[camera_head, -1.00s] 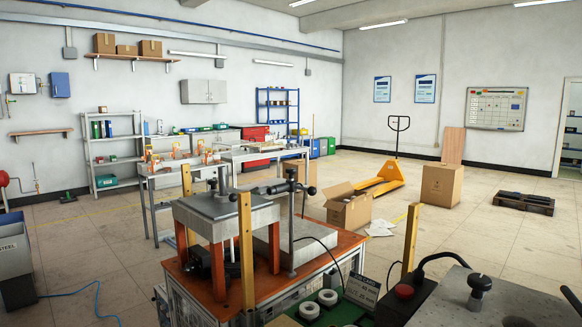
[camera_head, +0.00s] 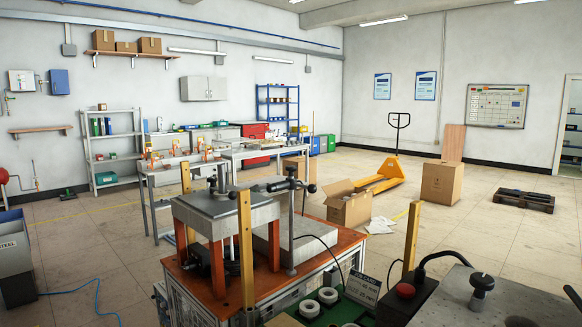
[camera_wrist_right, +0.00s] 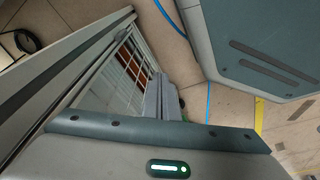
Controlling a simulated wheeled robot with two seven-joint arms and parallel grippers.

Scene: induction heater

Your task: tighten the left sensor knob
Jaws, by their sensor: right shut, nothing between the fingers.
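The induction heater (camera_head: 205,286) stands low in the middle of the head view, with an orange top, red-orange posts and a grey upper block (camera_head: 222,212). A metal rod stand (camera_head: 290,235) rises from it with a cross arm. Dark knobs show at the arm's left end (camera_head: 233,195), its right end (camera_head: 311,189) and the stand's top (camera_head: 291,172). I cannot tell which is the left sensor knob. My right gripper (camera_wrist_right: 166,92) shows in the right wrist view, shut and empty, beside a white grilled panel (camera_wrist_right: 118,78). My left gripper is not in view.
A dark bench (camera_head: 530,300) with a black knob (camera_head: 481,284) fills the lower right. An open cardboard box (camera_head: 348,209) and a yellow pallet jack (camera_head: 383,180) stand behind. The left floor is mostly clear.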

